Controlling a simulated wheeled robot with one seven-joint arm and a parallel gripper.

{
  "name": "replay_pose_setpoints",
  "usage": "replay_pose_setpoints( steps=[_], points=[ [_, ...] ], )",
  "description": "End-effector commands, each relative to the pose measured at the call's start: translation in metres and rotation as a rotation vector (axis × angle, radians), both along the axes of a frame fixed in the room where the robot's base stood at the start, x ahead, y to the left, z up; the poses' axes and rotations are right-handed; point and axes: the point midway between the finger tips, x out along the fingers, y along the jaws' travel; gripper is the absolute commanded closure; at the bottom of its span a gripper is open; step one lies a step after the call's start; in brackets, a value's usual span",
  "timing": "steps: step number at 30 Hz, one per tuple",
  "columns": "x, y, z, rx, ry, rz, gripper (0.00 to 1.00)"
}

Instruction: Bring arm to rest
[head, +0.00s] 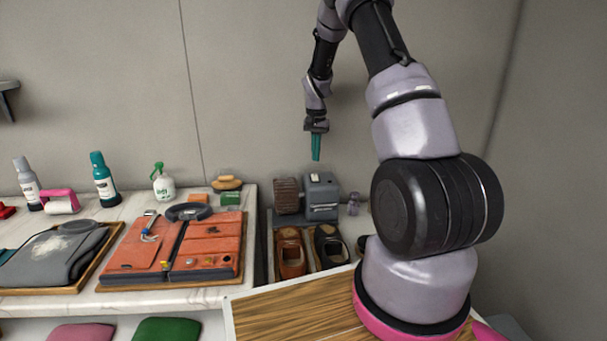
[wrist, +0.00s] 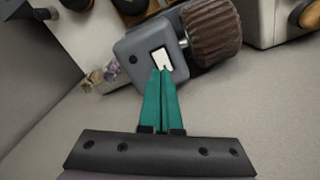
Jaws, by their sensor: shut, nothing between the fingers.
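My gripper (head: 316,158) hangs from my raised arm in the upper middle of the head view, pointing down. Its teal fingers are together with nothing between them. In the wrist view my gripper (wrist: 163,72) also shows shut, and its fingertips overlap the white plate on a grey machine (wrist: 133,45). In the head view the gripper is above the grey machine (head: 321,190), apart from it.
The grey machine has a brown ribbed roller (head: 287,194). Shoes (head: 291,254) stand in front of it. At left, a marble counter (head: 120,299) holds an orange case (head: 205,247), folded grey cloth (head: 55,256) and bottles (head: 104,180). Walls stand behind and at right.

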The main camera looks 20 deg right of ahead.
Motion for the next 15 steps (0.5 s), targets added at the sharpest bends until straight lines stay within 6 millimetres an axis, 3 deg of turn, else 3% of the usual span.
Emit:
replay_pose_setpoints(
  steps=[5, 8, 11, 15],
  points=[
    [-0.001, 0.001, 0.005, 0.001, -0.005, 0.002, 1.0],
    [-0.006, 0.005, 0.028, 0.006, -0.029, 0.01, 1.0],
    [-0.018, 0.014, 0.069, 0.015, -0.073, 0.03, 1.0],
    [-0.05, 0.03, 0.136, 0.029, -0.151, 0.068, 1.0]
  ],
)
